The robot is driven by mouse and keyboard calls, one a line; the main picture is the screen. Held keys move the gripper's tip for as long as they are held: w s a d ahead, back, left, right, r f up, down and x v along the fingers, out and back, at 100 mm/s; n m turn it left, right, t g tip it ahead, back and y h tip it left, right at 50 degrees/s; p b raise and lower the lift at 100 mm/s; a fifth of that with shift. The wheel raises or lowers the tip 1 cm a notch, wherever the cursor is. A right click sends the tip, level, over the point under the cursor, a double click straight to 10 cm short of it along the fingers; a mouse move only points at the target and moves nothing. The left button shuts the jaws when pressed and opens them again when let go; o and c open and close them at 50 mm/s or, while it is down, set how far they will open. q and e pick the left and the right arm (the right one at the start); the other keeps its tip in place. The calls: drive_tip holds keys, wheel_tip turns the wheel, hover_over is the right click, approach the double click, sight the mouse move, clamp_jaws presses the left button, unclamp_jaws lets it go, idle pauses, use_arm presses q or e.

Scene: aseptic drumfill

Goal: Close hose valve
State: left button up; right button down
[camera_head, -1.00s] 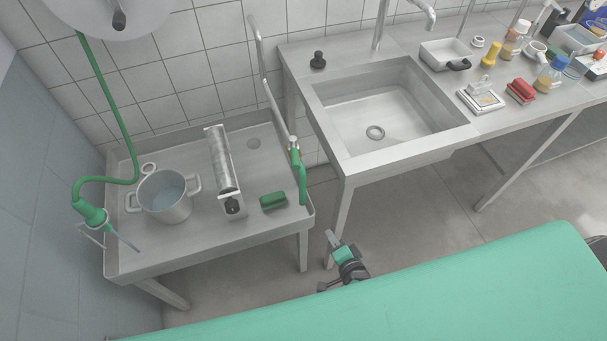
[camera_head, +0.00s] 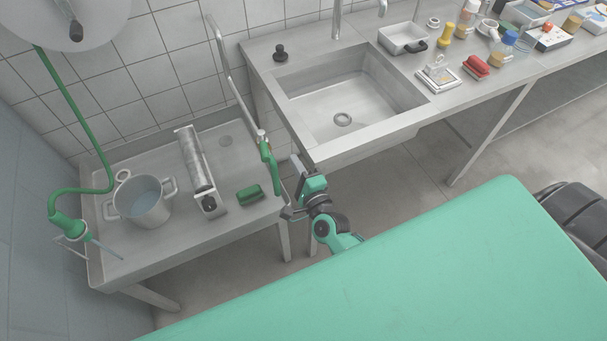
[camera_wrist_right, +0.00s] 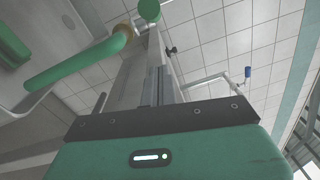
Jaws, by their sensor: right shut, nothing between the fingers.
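A green valve lever (camera_head: 269,165) hangs at the lower end of a slanting metal pipe (camera_head: 232,85), by the right edge of the steel basin table. In the right wrist view the lever (camera_wrist_right: 75,62) runs across the upper left, next to a brass-coloured fitting (camera_wrist_right: 126,30). My right gripper (camera_head: 297,163) is shut and empty, just right of the lever in the head view, with a small gap seeming to lie between them. Its fingers (camera_wrist_right: 155,85) point up the wrist view. A green hose (camera_head: 90,125) runs at left to a green nozzle (camera_head: 67,227). My left gripper is out of view.
The basin table (camera_head: 235,222) holds a steel pot (camera_head: 143,212), a metal cylinder unit (camera_head: 195,160) and a green brush (camera_head: 250,194). A sink counter (camera_head: 400,128) stands close behind my right gripper. A green surface (camera_head: 370,270) fills the foreground.

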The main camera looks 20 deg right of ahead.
sight(263, 146)
drive_tip(key=w+a, duration=0.1)
drive_tip(key=w+a+p, duration=0.1)
drive_tip(key=w+a, duration=0.1)
drive_tip(key=a, duration=0.1)
drive_tip(key=shift+r+p, duration=0.35)
drive_tip(key=shift+p, duration=0.05)
drive_tip(key=shift+s, duration=0.1)
